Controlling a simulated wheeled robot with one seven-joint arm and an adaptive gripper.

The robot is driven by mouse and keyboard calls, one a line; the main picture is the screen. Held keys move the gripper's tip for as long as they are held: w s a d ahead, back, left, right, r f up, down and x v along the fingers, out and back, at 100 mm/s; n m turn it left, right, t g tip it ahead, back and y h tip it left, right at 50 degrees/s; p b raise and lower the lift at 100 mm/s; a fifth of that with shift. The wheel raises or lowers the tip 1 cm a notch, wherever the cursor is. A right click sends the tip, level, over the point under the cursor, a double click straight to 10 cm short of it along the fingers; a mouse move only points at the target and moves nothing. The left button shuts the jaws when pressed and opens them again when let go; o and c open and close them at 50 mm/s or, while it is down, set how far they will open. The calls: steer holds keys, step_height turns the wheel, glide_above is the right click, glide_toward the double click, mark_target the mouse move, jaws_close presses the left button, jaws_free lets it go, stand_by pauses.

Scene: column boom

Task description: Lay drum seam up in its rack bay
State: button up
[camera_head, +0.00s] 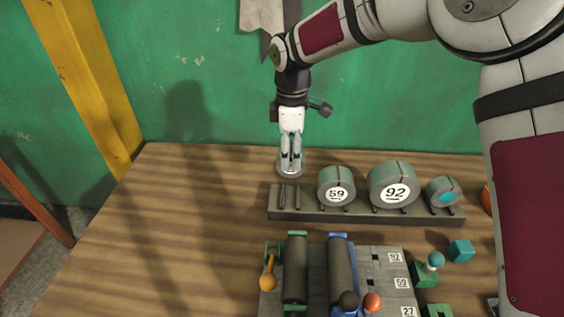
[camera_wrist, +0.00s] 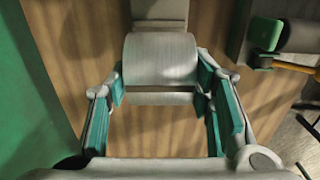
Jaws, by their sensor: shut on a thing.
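My gripper (camera_head: 291,150) points down behind the left end of the rack and is shut on a small grey drum (camera_head: 290,170). Whether the drum touches anything below is unclear.
Drums marked 59 (camera_head: 336,187) and 92 (camera_head: 392,185), and a teal-faced drum (camera_head: 443,192), sit in the rack with dark seams on top. A grey fixture with rollers (camera_head: 295,270) stands in front. The wooden table (camera_head: 170,220) is clear at left; a green wall (camera_head: 220,100) is behind.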

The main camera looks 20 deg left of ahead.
mark_target(291, 171)
steer(key=shift+w+f+b, duration=0.1)
steer(key=shift+f+b, duration=0.2)
steer(key=shift+f, duration=2.7)
steer(key=shift+b, duration=0.35)
steer(key=shift+f, duration=0.25)
steer(key=shift+f, duration=0.35)
steer(key=shift+f+b, duration=0.35)
steer(key=shift+b, duration=0.1)
steer(key=shift+f, duration=0.4)
steer(key=shift+f+b, duration=0.35)
steer(key=shift+f, duration=0.05)
